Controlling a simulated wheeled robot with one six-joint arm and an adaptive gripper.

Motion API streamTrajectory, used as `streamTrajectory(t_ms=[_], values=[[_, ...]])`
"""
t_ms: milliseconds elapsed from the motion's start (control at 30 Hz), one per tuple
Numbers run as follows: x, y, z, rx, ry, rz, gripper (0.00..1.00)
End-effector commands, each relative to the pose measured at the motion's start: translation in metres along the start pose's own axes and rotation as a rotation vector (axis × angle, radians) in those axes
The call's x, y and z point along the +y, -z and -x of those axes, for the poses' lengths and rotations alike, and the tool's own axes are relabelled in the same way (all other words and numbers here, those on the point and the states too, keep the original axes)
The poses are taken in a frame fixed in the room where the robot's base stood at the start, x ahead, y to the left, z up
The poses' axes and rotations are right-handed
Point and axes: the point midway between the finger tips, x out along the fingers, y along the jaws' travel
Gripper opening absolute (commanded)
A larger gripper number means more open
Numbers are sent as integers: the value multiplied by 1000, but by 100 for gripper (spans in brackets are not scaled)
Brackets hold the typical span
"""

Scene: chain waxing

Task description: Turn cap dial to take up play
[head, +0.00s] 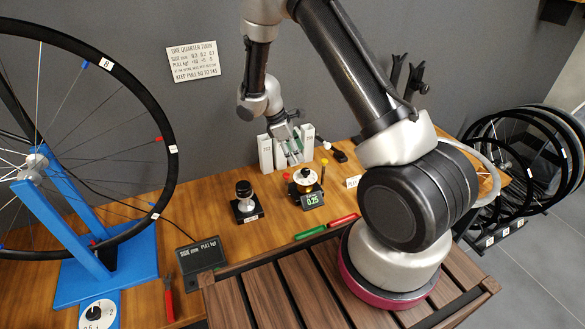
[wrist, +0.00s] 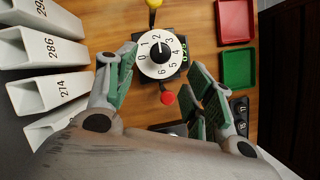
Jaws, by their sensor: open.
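A round white cap dial (wrist: 148,67) with numbers around its face and a black centre knob (wrist: 159,53) sits on a dark block in the wrist view. In the head view the dial (head: 303,178) is small, behind a display reading 0.25 (head: 313,200). My gripper (wrist: 162,72) is open, with green-padded fingers at the left and right of the dial's near side in the wrist view.
A red ball (wrist: 167,97) and a yellow ball (wrist: 154,4) stick out by the dial. White numbered boxes (wrist: 45,88) stand at the left of the wrist view. Red (wrist: 235,22) and green (wrist: 238,68) trays lie right. A black stand (head: 246,205) is nearby.

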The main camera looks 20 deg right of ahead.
Motion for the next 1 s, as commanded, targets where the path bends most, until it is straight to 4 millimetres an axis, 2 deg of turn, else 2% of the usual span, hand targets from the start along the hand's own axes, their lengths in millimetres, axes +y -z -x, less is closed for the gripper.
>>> streamTrajectory(t_ms=[167, 500, 667, 900, 1000], values=[[-1, 0, -16, 5, 0, 45, 53], [-2, 0, -70, 5, 2, 41, 53], [-2, 1, -79, 7, 0, 40, 53], [-1, 1, -80, 7, 0, 40, 53], [-1, 1, -79, 7, 0, 40, 34]])
